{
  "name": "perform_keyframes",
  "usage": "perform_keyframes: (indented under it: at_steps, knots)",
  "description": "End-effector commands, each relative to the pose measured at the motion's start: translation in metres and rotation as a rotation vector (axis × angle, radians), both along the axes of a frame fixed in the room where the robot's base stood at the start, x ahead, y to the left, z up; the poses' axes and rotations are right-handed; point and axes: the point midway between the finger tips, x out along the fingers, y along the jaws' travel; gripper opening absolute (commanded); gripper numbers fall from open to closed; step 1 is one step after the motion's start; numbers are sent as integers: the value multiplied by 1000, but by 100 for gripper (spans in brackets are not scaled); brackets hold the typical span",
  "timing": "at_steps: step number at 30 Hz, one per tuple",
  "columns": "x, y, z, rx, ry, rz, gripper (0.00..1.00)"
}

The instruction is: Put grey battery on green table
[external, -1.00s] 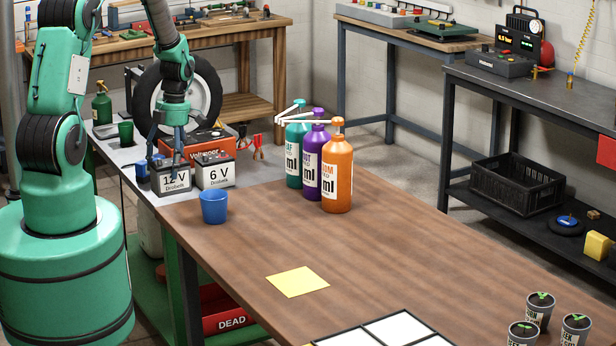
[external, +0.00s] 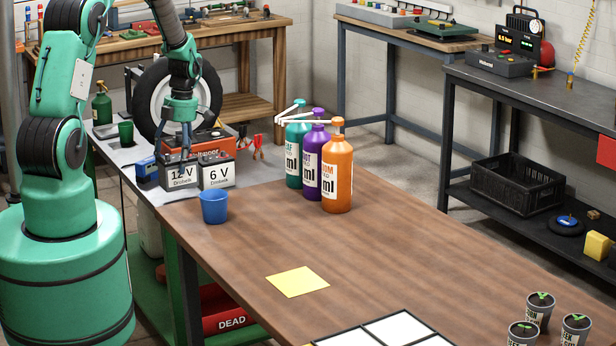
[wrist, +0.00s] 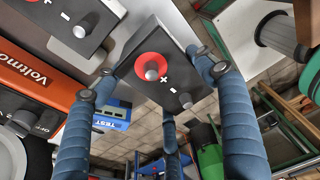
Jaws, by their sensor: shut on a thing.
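The grey battery (external: 181,176), with a white "12 V" label on its front, is on or just above the grey end of the long bench. My gripper (external: 184,150) reaches down onto it from above. In the wrist view, my blue fingers (wrist: 160,85) close around the battery's dark grey top (wrist: 168,62), which shows a red-ringed plus terminal and a bare minus terminal. A similar "6 V" battery (external: 217,176) stands just right of it. A green surface (external: 150,290) shows low beneath the bench; I cannot tell whether it is the green table.
An orange voltmeter (external: 205,146) stands behind the batteries, and a blue tester (external: 147,173) to the left. A blue cup (external: 214,207) stands in front. Several bottles (external: 337,175) stand right of centre. The brown bench top (external: 400,240) has clear room around a yellow sheet (external: 297,282).

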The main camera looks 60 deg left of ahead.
Motion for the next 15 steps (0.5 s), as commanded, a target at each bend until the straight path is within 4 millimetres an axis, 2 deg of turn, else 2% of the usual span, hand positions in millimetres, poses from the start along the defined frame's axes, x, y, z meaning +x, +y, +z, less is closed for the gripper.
perform_keyframes:
  at_steps: [7, 15]
  knots:
    - [0, 0, -28, 0, -1, 0, 13]
    - [0, 0, -33, 1, -2, 0, 13]
